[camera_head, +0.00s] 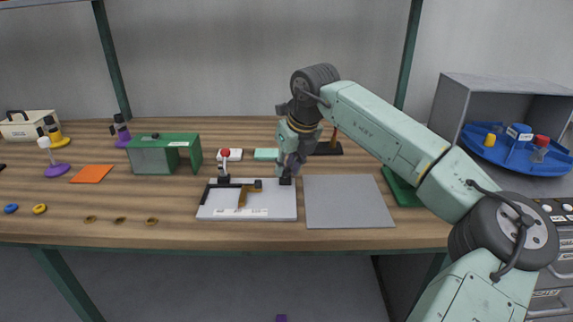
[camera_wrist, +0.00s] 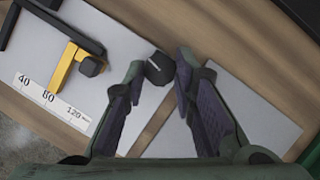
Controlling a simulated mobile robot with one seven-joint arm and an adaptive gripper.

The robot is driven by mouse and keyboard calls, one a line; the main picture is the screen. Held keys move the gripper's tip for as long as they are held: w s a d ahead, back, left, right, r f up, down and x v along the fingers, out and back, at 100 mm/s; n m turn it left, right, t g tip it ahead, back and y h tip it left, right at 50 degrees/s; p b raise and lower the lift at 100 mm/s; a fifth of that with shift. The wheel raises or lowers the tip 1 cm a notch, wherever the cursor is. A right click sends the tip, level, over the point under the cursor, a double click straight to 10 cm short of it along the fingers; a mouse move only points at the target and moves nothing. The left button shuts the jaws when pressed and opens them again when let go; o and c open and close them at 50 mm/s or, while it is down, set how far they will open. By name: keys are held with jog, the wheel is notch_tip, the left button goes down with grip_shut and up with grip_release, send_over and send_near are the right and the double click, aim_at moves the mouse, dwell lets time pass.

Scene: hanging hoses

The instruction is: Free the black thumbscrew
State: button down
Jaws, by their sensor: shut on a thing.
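The black thumbscrew (camera_wrist: 158,68), a round knob with a pale line on top, sits between the fingertips of my gripper (camera_wrist: 161,66) in the wrist view, at the edge of the white plate (camera_wrist: 125,45). In the head view my gripper (camera_head: 287,174) points down over the back right corner of the plate (camera_head: 220,208) and mostly hides the thumbscrew. A yellow slider (camera_wrist: 63,66) with a small black knob (camera_wrist: 92,66) lies on the plate beside a printed scale (camera_wrist: 50,97). I cannot tell whether the thumbscrew is still seated in its mount.
A red-topped knob (camera_head: 225,152) stands on a black mount at the plate's back left. A grey mat (camera_head: 348,202) lies right of the plate. A green bracket (camera_head: 165,153) stands left, and a blue tray (camera_head: 516,151) sits in a grey box.

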jog(key=shift+d+n+g+p, duration=0.1)
jog(key=shift+n+g+p, duration=0.2)
jog(key=shift+n, duration=0.8)
jog(key=shift+y, duration=0.3)
jog(key=c, duration=1.3)
grip_release()
jog(key=v, duration=1.2)
jog(key=shift+w, duration=0.1)
